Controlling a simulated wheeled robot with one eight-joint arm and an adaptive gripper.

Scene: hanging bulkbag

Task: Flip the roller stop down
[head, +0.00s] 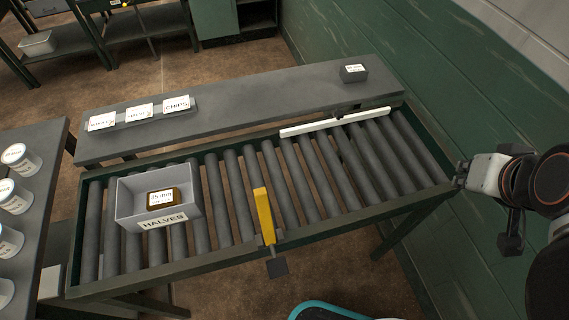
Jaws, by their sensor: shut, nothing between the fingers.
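A grey bin (126,205) labelled HALVES sits on the rollers to the left of the stop, with a brown labelled block (160,197) inside. My gripper (459,174) is shut and empty at the conveyor's right end, well to the right of the stop. Whether it touches the rail end is unclear.
A long white bar (335,122) lies along the conveyor's far side. Labelled tubs (20,158) stand at left. A green wall (400,80) bounds the right. Rollers between bin and stop are clear.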

